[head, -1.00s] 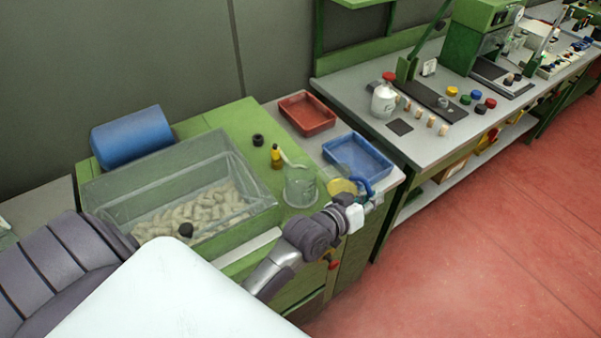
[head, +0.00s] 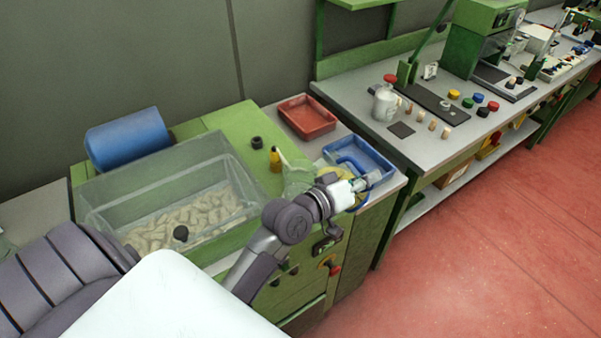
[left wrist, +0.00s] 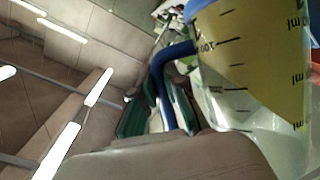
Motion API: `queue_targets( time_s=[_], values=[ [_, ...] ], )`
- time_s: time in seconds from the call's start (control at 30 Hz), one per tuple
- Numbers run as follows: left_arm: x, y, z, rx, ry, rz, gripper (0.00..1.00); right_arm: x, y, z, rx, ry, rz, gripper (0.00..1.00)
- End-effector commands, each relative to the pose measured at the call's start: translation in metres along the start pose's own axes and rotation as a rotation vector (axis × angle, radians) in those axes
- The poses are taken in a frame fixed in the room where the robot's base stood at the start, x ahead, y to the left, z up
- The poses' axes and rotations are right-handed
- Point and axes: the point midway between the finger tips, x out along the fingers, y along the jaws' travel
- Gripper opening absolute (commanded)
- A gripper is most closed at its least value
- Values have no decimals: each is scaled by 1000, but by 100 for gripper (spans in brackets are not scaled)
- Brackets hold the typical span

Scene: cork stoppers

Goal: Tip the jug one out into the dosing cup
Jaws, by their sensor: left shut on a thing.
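The jug, clear with measuring marks, a blue handle (left wrist: 182,50) and yellow contents, fills the right of the left wrist view (left wrist: 250,60). My left gripper (head: 358,184) is shut on the handle. In the head view the gripper and wrist hide most of the jug; a blue curved part shows above them. The dosing cup appears to be the clear vessel (head: 297,177) on the green bench top, left of my gripper and partly behind my wrist. I cannot tell whether any contents are in it. My right gripper is out of view.
A clear bin of corks (head: 195,220) stands to the left, with a blue roll (head: 127,138) behind. A yellow bottle (head: 275,160) and black knob (head: 257,142) stand behind the cup. Red (head: 306,118) and blue trays (head: 377,157) lie at the right end.

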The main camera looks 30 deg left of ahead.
Motion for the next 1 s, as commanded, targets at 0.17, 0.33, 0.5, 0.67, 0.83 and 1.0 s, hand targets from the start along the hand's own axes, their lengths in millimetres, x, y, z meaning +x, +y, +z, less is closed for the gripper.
queue_targets(
  time_s=[0.17,0.33,0.5,0.67,0.83,1.0],
  values=[
    [-1,0,-2,-39,12,20,0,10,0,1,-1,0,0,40],
    [-2,-1,-3,-79,20,34,0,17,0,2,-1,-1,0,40],
    [-3,2,-8,-110,27,49,0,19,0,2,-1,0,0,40],
    [-3,2,-9,-119,29,53,0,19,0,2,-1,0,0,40],
    [-3,2,-9,-130,30,56,0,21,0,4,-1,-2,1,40],
    [-4,3,-12,-145,34,63,0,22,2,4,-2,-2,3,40]
  ],
)
